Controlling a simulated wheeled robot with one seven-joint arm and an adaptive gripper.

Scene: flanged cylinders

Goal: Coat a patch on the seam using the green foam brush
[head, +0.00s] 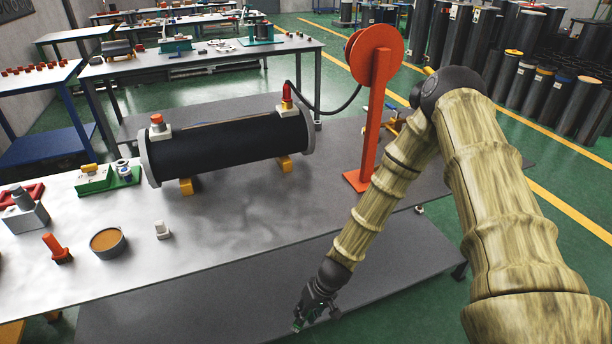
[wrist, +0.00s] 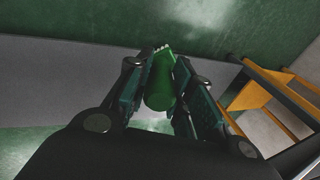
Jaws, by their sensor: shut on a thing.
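My gripper (head: 316,306) hangs low in front of the near edge of the workbench, well apart from the cylinder. In the wrist view my gripper (wrist: 160,70) is shut on the green foam brush (wrist: 160,88), a green rounded body with a pale tip pointing away. Only a small bit of green shows at the fingers in the head view. The black flanged cylinder (head: 225,151) lies on its side on yellow blocks on the bench. A round pot (head: 108,241) with orange-brown contents stands at the bench's front left.
An orange tool (head: 57,248) and a small white block (head: 162,229) are near the pot. A grey surface (head: 280,300) lies below.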

